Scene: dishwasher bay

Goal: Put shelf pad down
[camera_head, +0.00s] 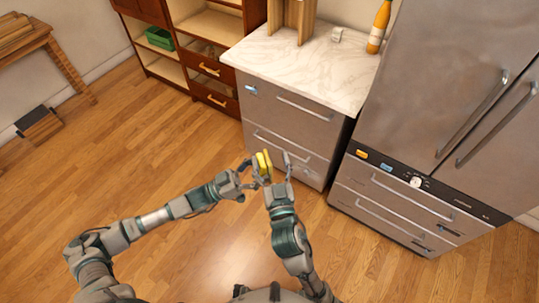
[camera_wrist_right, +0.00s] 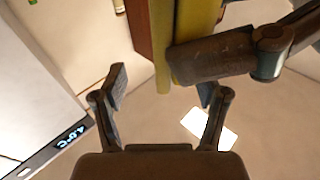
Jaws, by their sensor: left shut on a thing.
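A small yellow block, which seems to be the shelf pad (camera_head: 263,161), is held up in front of the dishwasher-like cabinet in the head view. My left gripper (camera_head: 252,169) is shut on it. In the right wrist view the pad (camera_wrist_right: 196,30) shows as a yellow slab at the top, with a dark finger of the left gripper (camera_wrist_right: 225,57) across it. My right gripper (camera_head: 276,166) is beside the pad. The pad's far side is hidden.
A steel refrigerator (camera_head: 440,75) is at right. A wooden shelf unit (camera_head: 190,60) holds a green crate (camera_head: 160,38).

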